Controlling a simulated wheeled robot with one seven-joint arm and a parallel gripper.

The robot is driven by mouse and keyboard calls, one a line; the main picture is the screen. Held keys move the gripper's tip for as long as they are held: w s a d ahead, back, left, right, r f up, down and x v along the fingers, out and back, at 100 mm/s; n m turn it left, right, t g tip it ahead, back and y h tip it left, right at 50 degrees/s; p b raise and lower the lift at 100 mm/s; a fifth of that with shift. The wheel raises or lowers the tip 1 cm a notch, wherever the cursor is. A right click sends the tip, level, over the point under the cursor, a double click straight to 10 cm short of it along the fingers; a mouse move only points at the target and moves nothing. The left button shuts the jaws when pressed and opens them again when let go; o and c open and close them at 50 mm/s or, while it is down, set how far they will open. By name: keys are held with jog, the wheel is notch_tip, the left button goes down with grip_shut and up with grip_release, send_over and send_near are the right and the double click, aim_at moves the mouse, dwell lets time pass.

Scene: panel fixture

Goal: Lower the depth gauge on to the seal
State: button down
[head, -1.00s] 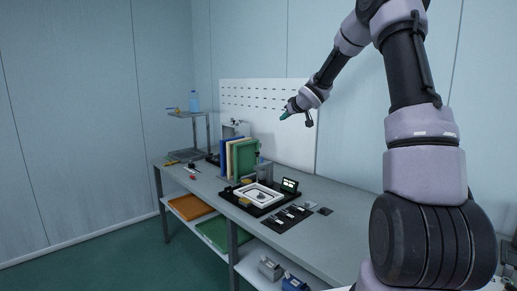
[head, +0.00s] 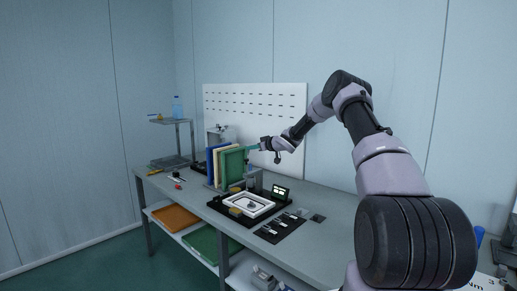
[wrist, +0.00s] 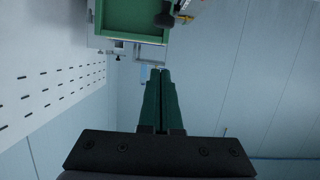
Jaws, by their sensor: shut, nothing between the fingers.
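My gripper (head: 248,148) is shut and empty, with its green fingers level beside the top of the upright green panel. In the wrist view its fingertips (wrist: 160,74) are together, and nothing is between them. The white frame fixture (head: 233,204) lies on a black base on the bench, below my gripper. A small dark part (head: 251,205) sits inside the frame; I cannot tell whether it is the gauge or something else. A dark post (head: 254,180) stands behind the frame. The seal is too small to make out.
Upright panels, with a green panel (head: 232,168) in front, stand left of my gripper. A small lit display (head: 280,192) stands right of the frame. A black tool mat (head: 272,232) lies in front. A white pegboard (head: 290,110) rises behind. The bench's right side is clear.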

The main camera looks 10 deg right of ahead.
jog(key=f, duration=0.1)
jog(key=w+f, duration=0.1)
jog(key=f, duration=0.1)
jog(key=a+f, duration=0.1)
jog(key=shift+w+f, duration=0.35)
notch_tip(320, 180, down, 3)
jog(key=shift+f, duration=0.2)
